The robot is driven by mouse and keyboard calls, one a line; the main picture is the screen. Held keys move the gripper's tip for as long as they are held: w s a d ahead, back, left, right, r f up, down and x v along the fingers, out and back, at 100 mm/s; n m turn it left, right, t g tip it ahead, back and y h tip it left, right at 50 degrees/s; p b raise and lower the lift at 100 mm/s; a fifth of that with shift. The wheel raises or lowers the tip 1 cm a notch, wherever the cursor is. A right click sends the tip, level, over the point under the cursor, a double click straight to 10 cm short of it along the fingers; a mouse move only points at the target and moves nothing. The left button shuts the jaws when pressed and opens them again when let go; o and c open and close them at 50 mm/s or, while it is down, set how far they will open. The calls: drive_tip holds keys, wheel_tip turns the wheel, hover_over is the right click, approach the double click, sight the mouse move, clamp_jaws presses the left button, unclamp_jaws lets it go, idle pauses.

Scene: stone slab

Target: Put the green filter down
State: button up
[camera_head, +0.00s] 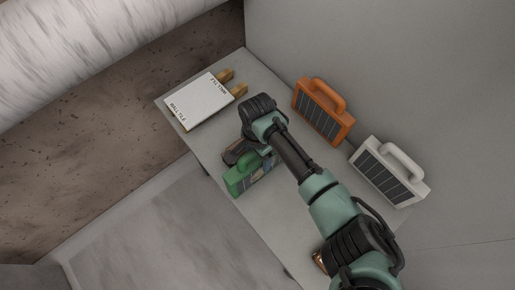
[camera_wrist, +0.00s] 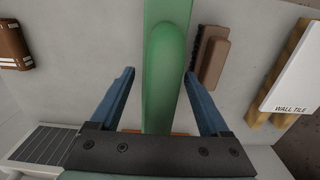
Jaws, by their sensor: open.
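The green filter (camera_head: 238,180) stands on the stone slab (camera_head: 262,222) near its front-left edge, partly hidden behind my arm in the head view. In the wrist view the green filter (camera_wrist: 166,60) runs up the middle, its rounded handle between my fingers. My gripper (camera_wrist: 158,75) is open, with one blue finger on each side of the handle and a gap visible on the left. On the right the finger is close to the filter; I cannot tell if it touches.
An orange filter (camera_head: 322,112) and a white filter (camera_head: 389,173) stand along the back wall. A white wall tile box (camera_head: 198,102) rests on wooden blocks (camera_head: 238,90) at the far end. A brown object (camera_wrist: 210,55) lies close beside the green filter. Another brown item (camera_wrist: 13,45) is at left.

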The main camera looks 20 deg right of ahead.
wheel_tip(320, 180, up, 12)
drive_tip(key=shift+r+b, duration=0.1)
drive_tip(key=shift+b, duration=0.7)
drive_tip(key=w+a+r+n+t+y, duration=0.1)
drive_tip(key=w+a+r+n+t, duration=0.45)
drive_tip(key=r, duration=0.75)
drive_tip(key=w+a+r+n+t+y, duration=0.25)
drive_tip(key=w+a+r+t, duration=0.55)
drive_tip(key=r, duration=0.5)
drive_tip(key=s+r+n+t, duration=0.2)
drive_tip(key=r+t, duration=0.1)
drive_tip(key=r, duration=0.8)
drive_tip(key=s+r+n+t, duration=0.2)
drive_tip(key=s+r+t, duration=0.15)
drive_tip(key=r, duration=0.65)
drive_tip(key=s+d+r+n+t+h, duration=0.1)
drive_tip(key=s+d+r+t+h, duration=0.2)
drive_tip(key=s+r+t, duration=0.4)
drive_tip(key=s+d+r, duration=0.1)
drive_tip(key=s+r, duration=0.4)
drive_tip(key=shift+s+r+n, duration=0.15)
drive_tip(key=shift+r+n, duration=0.05)
drive_tip(key=shift+n, duration=0.1)
drive_tip(key=shift+h, duration=0.25)
